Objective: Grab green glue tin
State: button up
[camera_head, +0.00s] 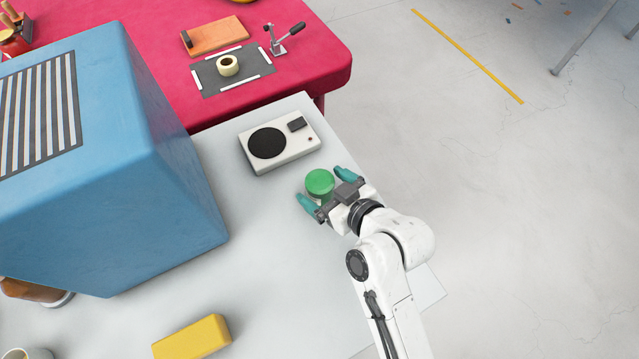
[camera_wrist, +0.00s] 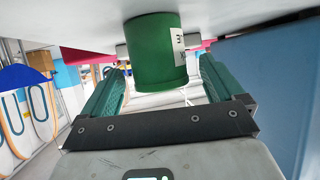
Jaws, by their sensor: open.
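The green glue tin (camera_head: 320,182) stands on the pale grey table (camera_head: 270,265) near its right edge. My gripper (camera_head: 326,188) is open, with one teal finger on each side of the tin. In the wrist view the green tin (camera_wrist: 154,50) shows between and beyond the two fingers of my gripper (camera_wrist: 163,88), with a white label on its side. Gaps show between the fingers and the tin there, so I see no grip on it. The tin's lower part is partly hidden by my gripper in the head view.
A white device with a black disc (camera_head: 279,141) lies just behind the tin. A large blue block (camera_head: 120,190) fills the table's left. A yellow block (camera_head: 192,338) lies at the front. A red table (camera_head: 310,60) with tape (camera_head: 228,65) stands behind. Floor is open at right.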

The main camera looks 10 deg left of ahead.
jog(key=shift+x, duration=1.05)
jog(key=shift+c, duration=0.3)
jog(key=c, duration=1.2)
jog(key=shift+c, duration=0.5)
jog(key=shift+r, duration=0.15)
